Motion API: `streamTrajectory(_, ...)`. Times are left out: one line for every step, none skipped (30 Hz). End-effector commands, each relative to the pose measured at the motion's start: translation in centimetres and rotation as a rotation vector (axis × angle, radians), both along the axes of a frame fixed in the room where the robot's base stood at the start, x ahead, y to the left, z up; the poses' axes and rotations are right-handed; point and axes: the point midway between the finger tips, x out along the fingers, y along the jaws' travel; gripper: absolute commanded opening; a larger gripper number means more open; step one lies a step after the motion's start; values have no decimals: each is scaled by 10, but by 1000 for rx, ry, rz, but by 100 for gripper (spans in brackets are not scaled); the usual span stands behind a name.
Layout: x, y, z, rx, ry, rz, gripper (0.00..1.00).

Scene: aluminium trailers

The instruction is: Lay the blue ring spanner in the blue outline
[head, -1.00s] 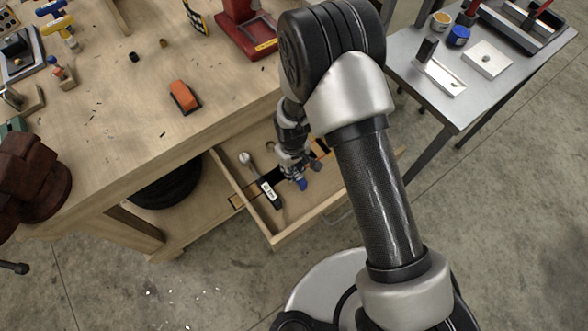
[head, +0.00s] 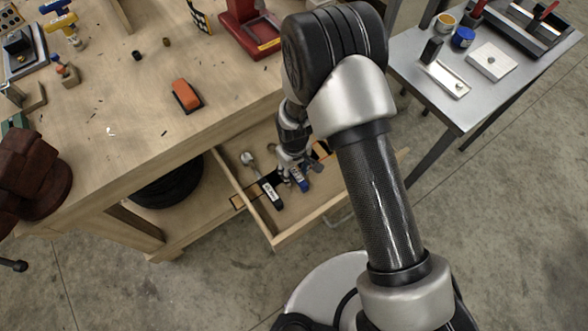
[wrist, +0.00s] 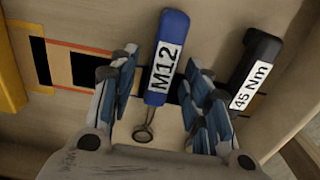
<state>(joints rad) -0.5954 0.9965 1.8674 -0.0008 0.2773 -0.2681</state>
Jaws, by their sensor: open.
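The blue ring spanner (wrist: 169,35), with a white M12 label, is in the open drawer. Its handle points away in the wrist view and its ring end lies nearer me. In the head view the spanner (head: 299,179) shows under my arm. My gripper (wrist: 163,82) is open, with its fingers on either side of the spanner and gaps between. In the head view my gripper (head: 297,170) is low in the drawer. I cannot make out a clear blue outline; a dark strip passes behind the spanner and is partly hidden by it and my fingers.
A black torque tool (wrist: 257,55) marked 45 Nm lies close to the right finger. Dark shapes with orange edging (wrist: 85,70) lie to the left. The drawer's front wall (head: 314,216) is close by. The workbench top (head: 110,130) stands above the drawer.

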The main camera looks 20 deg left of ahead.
Motion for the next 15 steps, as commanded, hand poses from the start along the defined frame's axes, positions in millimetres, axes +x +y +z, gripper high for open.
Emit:
streamTrajectory(0, 0, 0, 0, 0, 0, 44)
streamTrajectory(0, 0, 0, 0, 0, 0, 44)
streamTrajectory(0, 0, 0, 0, 0, 0, 44)
streamTrajectory(0, 0, 0, 0, 0, 0, 44)
streamTrajectory(0, 0, 0, -1, 1, 0, 44)
streamTrajectory(0, 0, 0, -1, 1, 0, 44)
streamTrajectory(0, 0, 1, 0, 0, 0, 44)
streamTrajectory(0, 0, 2, 0, 0, 0, 44)
streamTrajectory(0, 0, 5, 1, -1, 0, 44)
streamTrajectory(0, 0, 8, 1, -1, 0, 44)
streamTrajectory(0, 0, 12, 1, -1, 0, 44)
streamTrajectory(1, 1, 19, 2, -3, 0, 44)
streamTrajectory(1, 1, 24, 2, -3, 0, 44)
streamTrajectory(1, 1, 30, 2, -3, 0, 44)
streamTrajectory(1, 1, 39, 2, -3, 0, 44)
